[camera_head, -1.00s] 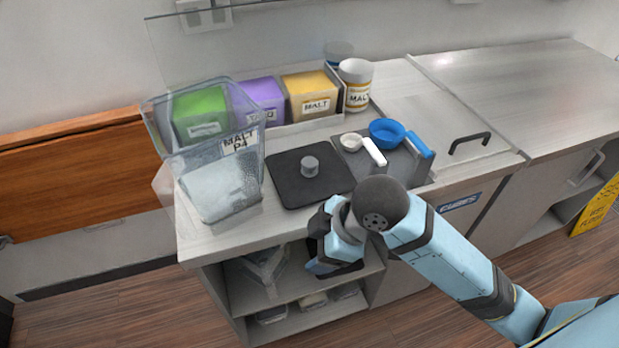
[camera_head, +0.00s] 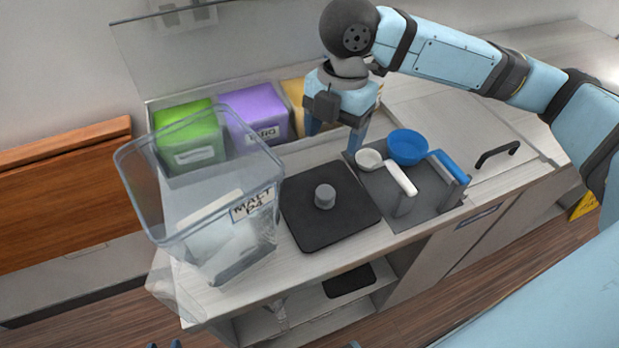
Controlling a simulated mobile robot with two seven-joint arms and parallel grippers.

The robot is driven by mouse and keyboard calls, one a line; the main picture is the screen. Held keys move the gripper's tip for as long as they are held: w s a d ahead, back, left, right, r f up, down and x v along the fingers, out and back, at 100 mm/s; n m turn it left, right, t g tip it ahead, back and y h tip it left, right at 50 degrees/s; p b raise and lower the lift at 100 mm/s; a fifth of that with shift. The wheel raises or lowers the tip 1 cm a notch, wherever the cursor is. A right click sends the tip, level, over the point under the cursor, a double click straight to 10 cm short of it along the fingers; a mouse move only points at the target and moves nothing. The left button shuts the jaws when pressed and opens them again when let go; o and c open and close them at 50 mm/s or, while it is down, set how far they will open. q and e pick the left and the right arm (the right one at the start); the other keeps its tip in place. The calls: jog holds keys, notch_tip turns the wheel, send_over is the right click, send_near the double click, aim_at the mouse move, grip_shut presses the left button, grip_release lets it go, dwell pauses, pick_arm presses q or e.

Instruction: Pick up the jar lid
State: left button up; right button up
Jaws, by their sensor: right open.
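The jar lid (camera_head: 300,222) is a flat black square plate with a grey round knob (camera_head: 325,196) on top. It lies on the counter, right of the clear jar (camera_head: 160,205) labelled "MALT P4", which has an open top. My right gripper (camera_head: 337,138) is open and empty, fingers pointing down. It is behind the lid in the picture, in front of the yellow box, and apart from the knob. My left gripper is not clearly in view.
Green (camera_head: 190,140), purple (camera_head: 252,115) and yellow (camera_head: 294,92) boxes stand along the back. A white scoop (camera_head: 370,158) and a blue scoop (camera_head: 408,147) rest on a grey tray (camera_head: 428,196) right of the lid. A black handle (camera_head: 497,152) sits farther right.

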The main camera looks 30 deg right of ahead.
aim_at(325, 192)
jog(key=f, duration=0.1)
jog(key=s+f, duration=0.1)
jog(key=f, duration=0.1)
jog(key=shift+s+a+f, duration=0.2)
jog(key=shift+f, duration=0.05)
jog(key=f, duration=0.4)
jog(key=shift+a+b, duration=0.2)
jog(key=shift+b, duration=0.2)
jog(key=shift+a+f, duration=0.1)
jog(key=shift+f, duration=0.25)
jog(key=f, duration=0.3)
jog(key=a+f, duration=0.1)
jog(key=f, duration=0.1)
jog(key=shift+s, duration=0.15)
pick_arm(q)
jog(key=shift+s+d+f, duration=0.15)
jog(key=shift+s+f, duration=0.55)
jog(key=shift+s, duration=0.3)
pick_arm(e)
jog(key=c, duration=1)
